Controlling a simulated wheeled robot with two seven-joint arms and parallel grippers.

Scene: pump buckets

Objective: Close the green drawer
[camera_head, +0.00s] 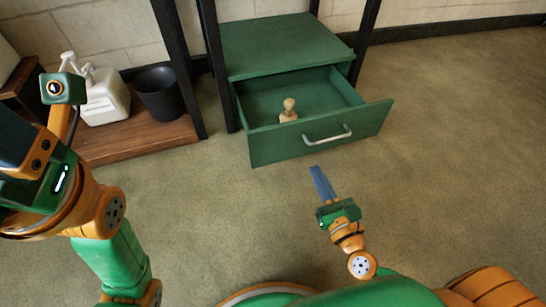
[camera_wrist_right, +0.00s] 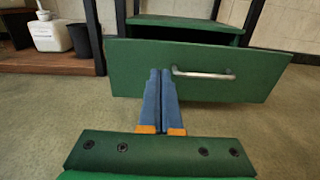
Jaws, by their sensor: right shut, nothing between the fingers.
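The green drawer (camera_head: 268,148) stands pulled out of its green cabinet (camera_head: 280,42) in the head view. A silver bar handle (camera_head: 328,137) crosses its front, and a small wooden stamp-like object (camera_head: 289,112) stands inside. My right gripper (camera_head: 314,170) is shut and empty, in front of the drawer and just below the handle in the picture. In the right wrist view, its blue fingers (camera_wrist_right: 160,72) lie together and point at the drawer front (camera_wrist_right: 225,88), left of the handle (camera_wrist_right: 203,75). Whether they touch it is unclear. My left arm shows at the left; its fingers are not visible.
A white pump bottle (camera_head: 103,98) and a dark bucket (camera_head: 159,93) stand on a low wooden shelf (camera_head: 135,140) at the left. Black frame posts (camera_head: 213,60) flank the cabinet. The floor (camera_head: 450,150) to the right is clear.

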